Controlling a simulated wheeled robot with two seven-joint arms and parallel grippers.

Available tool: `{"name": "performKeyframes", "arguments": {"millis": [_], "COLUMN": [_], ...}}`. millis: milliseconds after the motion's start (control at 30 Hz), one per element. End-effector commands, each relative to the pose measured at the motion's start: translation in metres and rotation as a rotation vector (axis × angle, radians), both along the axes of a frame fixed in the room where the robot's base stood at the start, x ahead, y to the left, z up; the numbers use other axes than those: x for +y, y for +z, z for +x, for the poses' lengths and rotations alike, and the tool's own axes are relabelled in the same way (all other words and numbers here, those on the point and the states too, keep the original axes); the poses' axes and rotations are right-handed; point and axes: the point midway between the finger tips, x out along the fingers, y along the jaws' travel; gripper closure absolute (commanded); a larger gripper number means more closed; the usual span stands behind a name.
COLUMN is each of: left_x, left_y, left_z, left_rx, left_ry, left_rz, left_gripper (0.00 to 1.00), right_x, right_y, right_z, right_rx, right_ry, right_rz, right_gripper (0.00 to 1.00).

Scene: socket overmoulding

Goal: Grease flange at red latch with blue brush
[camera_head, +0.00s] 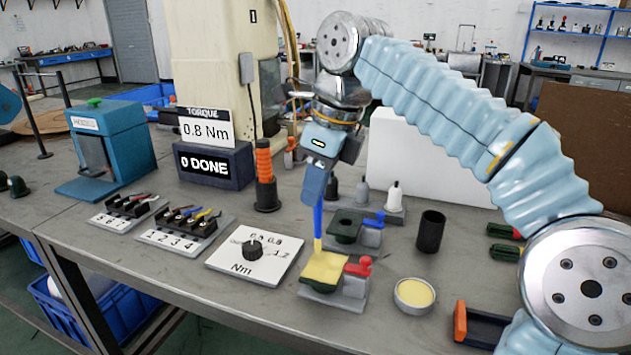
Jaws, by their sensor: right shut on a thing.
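My right gripper (317,190) points down over the table, shut on a slim blue brush (318,222). The brush is upright, and its lower end meets the yellow-topped flange (325,268) in the fixture with the red latch (359,267). Whether the bristles press on the surface is too small to tell. Behind it stands a similar fixture with a dark green part (347,226) and a blue latch (376,218). A round pot of yellow grease (414,294) sits to the right of the red-latch fixture. My left gripper is out of view.
Left of the fixture lies a white dial plate (254,249) marked Nm. An orange-handled tool (264,175) stands behind it, by a display (214,166) reading "0 DONE". A black cup (430,231) and an orange-ended black tray (484,326) are to the right.

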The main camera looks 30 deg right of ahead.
Motion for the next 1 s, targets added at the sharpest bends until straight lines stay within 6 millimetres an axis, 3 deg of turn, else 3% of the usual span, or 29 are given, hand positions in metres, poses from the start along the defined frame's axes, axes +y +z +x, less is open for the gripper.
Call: {"name": "performKeyframes", "arguments": {"millis": [1000], "left_x": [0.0], "left_y": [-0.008], "left_z": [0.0], "left_rx": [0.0], "left_ry": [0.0], "left_rz": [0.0], "left_gripper": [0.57], "right_x": [0.0], "right_y": [-0.01], "right_z": [0.0], "right_rx": [-0.001], "right_ry": [0.0], "right_rz": [0.001], "right_gripper": [1.0]}}
